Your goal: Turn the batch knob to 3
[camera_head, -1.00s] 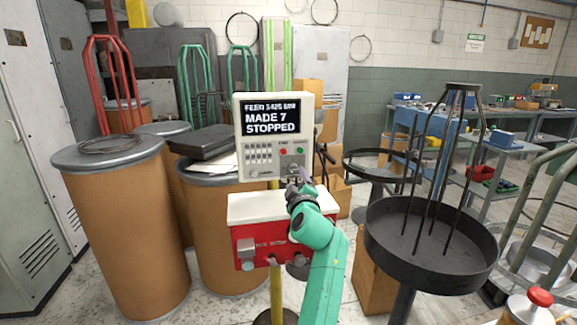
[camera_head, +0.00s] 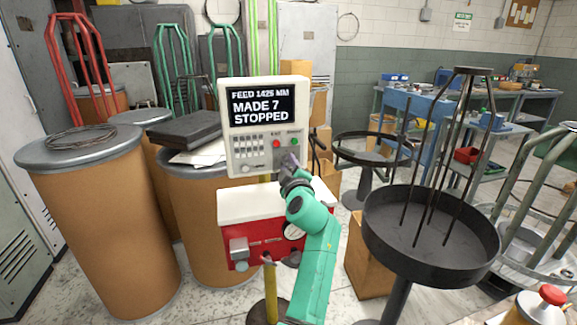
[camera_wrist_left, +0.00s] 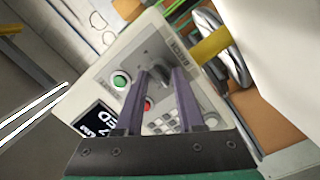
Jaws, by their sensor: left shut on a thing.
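The control box (camera_head: 237,163) is a pale panel with a black screen (camera_head: 261,106) reading FEED 1425 MM, MADE 7, STOPPED. The batch knob (camera_wrist_left: 157,73) is a grey knob beside the BATCH lettering in the left wrist view. My left gripper (camera_wrist_left: 161,74) is shut on the knob, with one purple finger on each side of it. In the head view my left gripper (camera_head: 289,164) reaches the panel's lower right and hides the knob. The knob's setting cannot be read. My right gripper is not in view.
A red button (camera_head: 276,144) and a green button (camera_head: 294,142) sit just above the gripper, with a keypad (camera_head: 246,144) to the left. A red and white machine box (camera_head: 240,209) is below. Drums (camera_head: 95,220) stand left; a dark round tray stand (camera_head: 395,240) stands right.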

